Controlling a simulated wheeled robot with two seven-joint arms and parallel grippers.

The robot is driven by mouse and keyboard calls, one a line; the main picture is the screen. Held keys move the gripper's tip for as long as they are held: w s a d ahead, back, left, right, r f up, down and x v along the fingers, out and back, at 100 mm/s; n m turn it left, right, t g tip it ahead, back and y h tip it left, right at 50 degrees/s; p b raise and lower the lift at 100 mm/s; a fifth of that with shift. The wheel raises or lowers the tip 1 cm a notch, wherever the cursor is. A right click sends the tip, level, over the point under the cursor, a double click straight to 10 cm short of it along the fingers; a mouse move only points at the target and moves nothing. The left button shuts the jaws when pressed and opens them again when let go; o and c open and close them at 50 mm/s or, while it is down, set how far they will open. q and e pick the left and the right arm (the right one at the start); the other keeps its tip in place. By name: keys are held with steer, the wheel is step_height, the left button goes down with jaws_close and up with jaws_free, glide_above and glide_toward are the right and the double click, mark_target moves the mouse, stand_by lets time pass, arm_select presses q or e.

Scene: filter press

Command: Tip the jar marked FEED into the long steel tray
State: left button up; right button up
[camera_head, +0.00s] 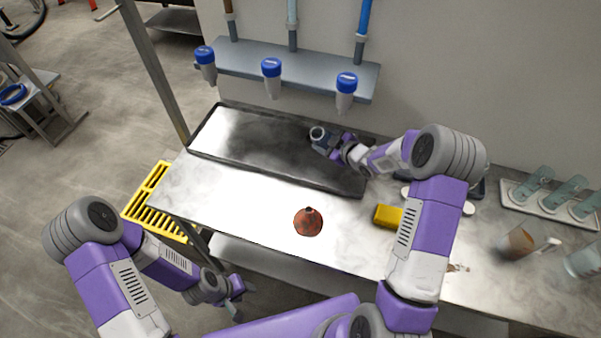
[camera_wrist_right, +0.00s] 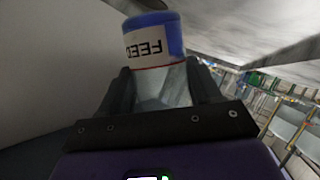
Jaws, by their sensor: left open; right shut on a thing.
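The long steel tray (camera_head: 215,137) lies along the back of the bench, with a dark rim and a bright left part; its right part looks dark. My right gripper (camera_head: 324,141) is over the tray's right half, shut on the FEED jar (camera_head: 318,133). In the right wrist view the jar (camera_wrist_right: 152,45), with a blue band and a white label reading FEED upside down, sits between the dark fingers (camera_wrist_right: 160,88). Its exact tilt, and whether anything flows from it, I cannot tell. My left gripper (camera_head: 235,298) is open and empty, low beyond the bench's front edge.
Blue-capped bottles (camera_head: 271,77) hang from a wall shelf behind the tray. A red-brown cone-shaped thing (camera_head: 309,222) and a yellow block (camera_head: 387,215) stand on the front of the bench. A yellow rack (camera_head: 150,205) is at its left end. Glass jugs (camera_head: 517,243) stand far right.

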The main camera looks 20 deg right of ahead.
steer(key=b, duration=0.1)
steer(key=a+n+b, duration=0.1)
steer(key=b, duration=0.1)
steer(key=shift+s+f+t+h, duration=0.2)
steer(key=shift+f+t+h, duration=0.1)
steer(key=shift+h, duration=0.1)
steer(key=shift+d+n+t+h+b, duration=0.1)
steer(key=shift+n+t+h+b, duration=0.2)
steer(key=shift+n+b, duration=0.7)
steer(key=shift+d+f+h+b, duration=0.1)
steer(key=shift+f+h+b, duration=0.25)
steer(key=shift+b, duration=0.8)
steer(key=shift+w+d+f+n+t+b, duration=0.1)
steer(key=shift+n+t+b, duration=0.3)
steer(key=shift+n, duration=0.3)
steer(key=shift+f+n+t+h+b, duration=0.4)
steer(key=shift+n+h+b, duration=0.2)
steer(key=shift+n, duration=0.3)
steer(key=shift+s+a+n+t, duration=0.25)
steer(key=shift+a+n+t, duration=0.05)
steer(key=shift+a+n, duration=0.2)
steer(key=shift+r+b, duration=0.1)
steer(key=shift+b, duration=0.4)
